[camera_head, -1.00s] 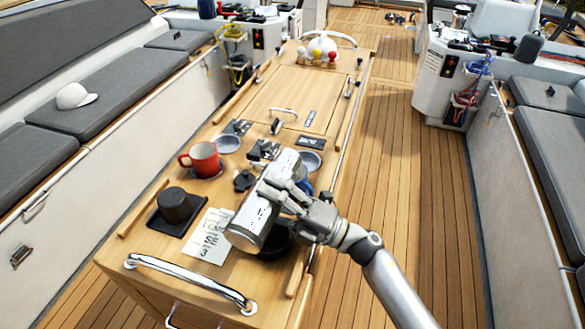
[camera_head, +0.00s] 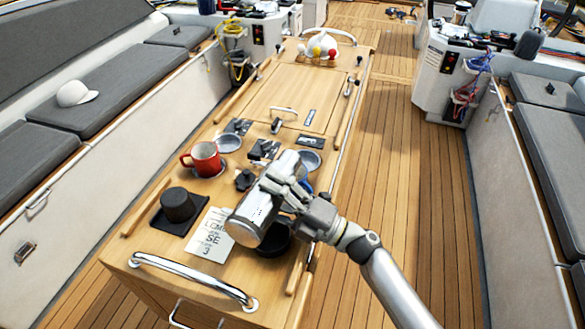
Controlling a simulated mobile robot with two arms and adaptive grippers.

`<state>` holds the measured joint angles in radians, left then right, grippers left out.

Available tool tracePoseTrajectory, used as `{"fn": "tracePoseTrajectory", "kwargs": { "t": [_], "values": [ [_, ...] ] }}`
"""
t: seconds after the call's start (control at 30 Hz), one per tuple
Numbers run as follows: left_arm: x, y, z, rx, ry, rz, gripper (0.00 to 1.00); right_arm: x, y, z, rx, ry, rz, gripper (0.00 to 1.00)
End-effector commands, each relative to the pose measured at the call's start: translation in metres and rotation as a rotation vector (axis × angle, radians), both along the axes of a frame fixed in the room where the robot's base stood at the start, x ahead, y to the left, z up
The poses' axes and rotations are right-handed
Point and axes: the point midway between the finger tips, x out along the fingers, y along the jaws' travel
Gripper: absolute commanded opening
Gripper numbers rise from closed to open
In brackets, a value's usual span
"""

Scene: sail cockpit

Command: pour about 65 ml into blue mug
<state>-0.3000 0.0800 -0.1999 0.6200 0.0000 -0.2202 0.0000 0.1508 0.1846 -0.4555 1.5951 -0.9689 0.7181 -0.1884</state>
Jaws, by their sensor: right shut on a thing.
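My right gripper (camera_head: 287,188) is shut on a silver flask (camera_head: 259,212) and holds it tilted over the right side of the wooden cockpit table (camera_head: 160,262). One end of the flask points toward me at the lower left; its other end is up by the fingers. A small bit of blue, likely the blue mug (camera_head: 308,187), shows just behind the gripper. The rest of it is hidden by flask and fingers, so I cannot see its inside or any liquid stream. My left gripper is not in view.
A red mug (camera_head: 205,158) stands on the left of the table. A black cylinder (camera_head: 177,205) stands on a dark mat, beside a printed card (camera_head: 209,236). A black round item (camera_head: 274,241) sits below the flask. A chrome rail (camera_head: 190,277) crosses the near end.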

Motion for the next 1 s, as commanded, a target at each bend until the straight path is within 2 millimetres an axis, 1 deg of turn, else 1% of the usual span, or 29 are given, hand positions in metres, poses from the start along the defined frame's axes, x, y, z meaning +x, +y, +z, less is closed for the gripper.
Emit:
{"fn": "tracePoseTrajectory", "kwargs": {
  "t": [0.07,0.53,1.0],
  "values": [
    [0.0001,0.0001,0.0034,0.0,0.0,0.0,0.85,-0.0003,0.0003,0.0036,0.007,0.008,0.001,0.27],
    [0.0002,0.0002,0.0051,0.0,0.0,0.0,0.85,-0.0077,0.0036,0.0042,0.011,0.018,0.002,0.27],
    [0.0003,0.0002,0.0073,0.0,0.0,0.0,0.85,-0.0093,0.0043,0.0053,0.016,0.028,0.0,0.27]
  ]
}}
